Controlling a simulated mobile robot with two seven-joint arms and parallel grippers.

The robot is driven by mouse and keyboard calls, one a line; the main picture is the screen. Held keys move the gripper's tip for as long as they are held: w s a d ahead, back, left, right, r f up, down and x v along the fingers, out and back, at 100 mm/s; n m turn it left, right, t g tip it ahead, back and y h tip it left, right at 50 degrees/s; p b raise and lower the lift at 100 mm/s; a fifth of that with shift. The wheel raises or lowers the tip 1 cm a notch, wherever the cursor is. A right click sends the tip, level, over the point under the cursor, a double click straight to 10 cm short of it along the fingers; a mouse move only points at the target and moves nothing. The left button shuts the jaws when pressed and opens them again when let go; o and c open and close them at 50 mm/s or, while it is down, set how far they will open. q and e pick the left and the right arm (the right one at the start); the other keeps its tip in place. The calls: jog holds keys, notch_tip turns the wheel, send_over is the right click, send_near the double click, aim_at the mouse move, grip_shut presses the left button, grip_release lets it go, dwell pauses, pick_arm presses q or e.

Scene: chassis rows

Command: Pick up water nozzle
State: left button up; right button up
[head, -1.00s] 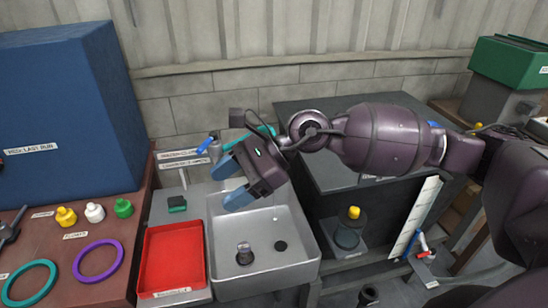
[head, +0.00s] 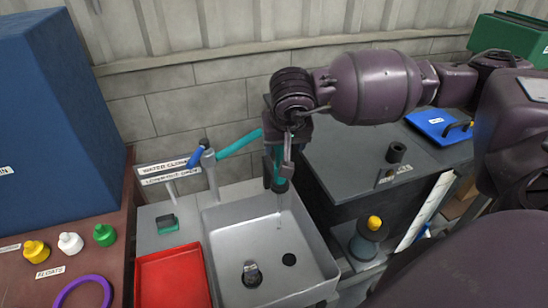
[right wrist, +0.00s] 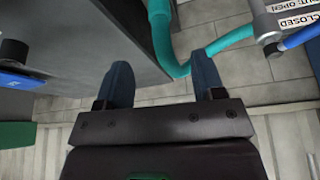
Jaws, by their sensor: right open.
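A teal hose (head: 238,144) runs from a grey post with a blue lever (head: 197,152) toward my right gripper (head: 280,160). Its far end hangs over the sink as a dark-tipped nozzle (head: 281,186), partly hidden by the gripper. A thin streak shows below the tip. In the right wrist view my right gripper (right wrist: 160,80) is open, with two blue-grey fingers apart. The teal hose (right wrist: 162,40) bends just beyond the fingertips, with nothing held between them. The nozzle tip is not clear there. My left gripper is not in view.
The grey sink (head: 222,235) holds a small dark fitting (head: 252,273) near a drain. A red tray (head: 172,280) stands left of it. A dark cabinet (head: 340,165) stands close on the right, bearing a blue tray (head: 440,126). A wall is behind.

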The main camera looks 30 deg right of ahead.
aim_at(276, 164)
jog(key=x, duration=0.4)
jog(key=p+x, duration=0.1)
jog(key=x, duration=0.4)
jog(key=shift+s+f, duration=0.15)
jog(key=shift+s, duration=0.05)
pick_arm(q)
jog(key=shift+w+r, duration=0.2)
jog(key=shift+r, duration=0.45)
pick_arm(e)
jog(key=c, duration=0.6)
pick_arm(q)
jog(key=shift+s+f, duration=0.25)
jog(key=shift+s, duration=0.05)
pick_arm(e)
jog(key=c, duration=0.5)
